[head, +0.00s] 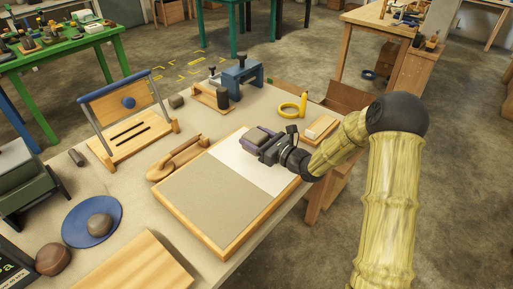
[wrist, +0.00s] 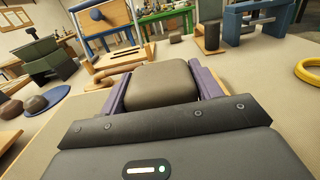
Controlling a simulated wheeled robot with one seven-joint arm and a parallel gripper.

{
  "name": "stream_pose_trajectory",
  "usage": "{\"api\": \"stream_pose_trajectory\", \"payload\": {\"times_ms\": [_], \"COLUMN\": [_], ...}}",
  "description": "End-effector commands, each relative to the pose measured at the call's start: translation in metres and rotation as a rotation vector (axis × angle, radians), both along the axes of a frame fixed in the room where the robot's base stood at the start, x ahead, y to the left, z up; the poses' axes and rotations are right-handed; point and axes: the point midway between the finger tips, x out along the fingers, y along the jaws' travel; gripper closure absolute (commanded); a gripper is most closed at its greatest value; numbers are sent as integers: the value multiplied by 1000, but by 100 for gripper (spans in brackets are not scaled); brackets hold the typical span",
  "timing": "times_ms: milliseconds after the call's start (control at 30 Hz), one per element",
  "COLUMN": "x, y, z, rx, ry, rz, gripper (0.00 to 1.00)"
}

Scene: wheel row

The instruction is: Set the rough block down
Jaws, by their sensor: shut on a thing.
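My gripper (head: 252,138) is shut on the rough block. In the wrist view the rough block (wrist: 160,82) is a grey-brown rounded block between the two purple fingers. In the head view the fingers mostly hide it. My gripper is over the white half (head: 238,165) of a wood-framed board, near its far edge. The grey half (head: 208,198) of the board is bare. I cannot tell whether the block touches the surface.
A wooden scoop-like piece (head: 180,158) lies left of the board. A yellow ring (head: 289,110) and a wood-and-white block (head: 321,127) are beyond it to the right. A blue plate (head: 75,232) with a stone, a wooden rack (head: 130,140) and a blue stand (head: 241,78) surround it.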

Motion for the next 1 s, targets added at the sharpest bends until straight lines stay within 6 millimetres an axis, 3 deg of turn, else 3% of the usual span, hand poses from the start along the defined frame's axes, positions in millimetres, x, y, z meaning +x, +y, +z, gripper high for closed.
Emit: {"api": "stream_pose_trajectory", "payload": {"times_ms": [267, 567, 967, 1000], "x": [2, 1, 1, 0], "y": [-5, -3, -1, -1], "z": [0, -35, -39, -40], "rx": [2, 2, 2, 0], "ry": [-3, 0, -3, 0], "rz": [-8, -6, -2, -3], "gripper": [79, 79, 79, 29]}}
